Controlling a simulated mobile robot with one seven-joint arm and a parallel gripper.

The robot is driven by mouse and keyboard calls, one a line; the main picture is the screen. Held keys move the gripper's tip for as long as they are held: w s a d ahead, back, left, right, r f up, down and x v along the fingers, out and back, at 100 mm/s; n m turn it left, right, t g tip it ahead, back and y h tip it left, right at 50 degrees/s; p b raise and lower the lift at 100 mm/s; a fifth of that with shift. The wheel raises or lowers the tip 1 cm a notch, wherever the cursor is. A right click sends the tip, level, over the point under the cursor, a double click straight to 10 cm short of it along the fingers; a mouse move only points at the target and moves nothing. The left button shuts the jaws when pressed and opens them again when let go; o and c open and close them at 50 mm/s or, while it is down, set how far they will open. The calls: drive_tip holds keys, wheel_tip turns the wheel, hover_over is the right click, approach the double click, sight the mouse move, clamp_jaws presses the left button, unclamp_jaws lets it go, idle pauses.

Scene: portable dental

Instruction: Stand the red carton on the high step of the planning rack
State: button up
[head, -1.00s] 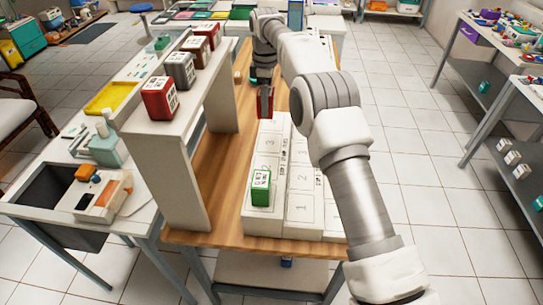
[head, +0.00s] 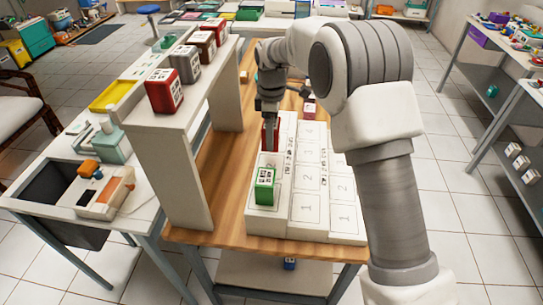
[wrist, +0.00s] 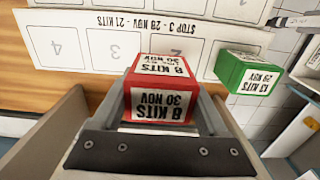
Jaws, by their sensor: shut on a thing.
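My gripper (head: 270,118) is shut on the red carton (head: 270,137) and points down over the left row of the white planning rack (head: 263,221). In the wrist view the red carton (wrist: 160,90), labelled "8 KITS 30 NOV", sits between the two fingers, near the cell marked 2. I cannot tell whether its base touches the step. A green carton (head: 264,186) stands upright on the near cell of the same row, close in front of the red one. It also shows in the wrist view (wrist: 249,72). The rack's other numbered rows lie to the right and look lower.
A raised white shelf (head: 180,112) stands left of the rack, bearing a red carton (head: 163,92), a grey one (head: 185,66) and more behind. A small dark red carton (head: 309,109) is near the rack's far end. Bare wooden tabletop (head: 215,190) lies between shelf and rack.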

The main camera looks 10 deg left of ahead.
drive_tip(key=s, duration=0.1)
drive_tip(key=s+f, duration=0.1)
drive_tip(key=shift+s+d+f, duration=0.25)
drive_tip(key=shift+s+f, duration=0.1)
drive_tip(key=shift+s, duration=0.05)
drive_tip(key=shift+f, duration=2)
drive_tip(key=shift+f, duration=0.15)
drive_tip(key=o, duration=1.3)
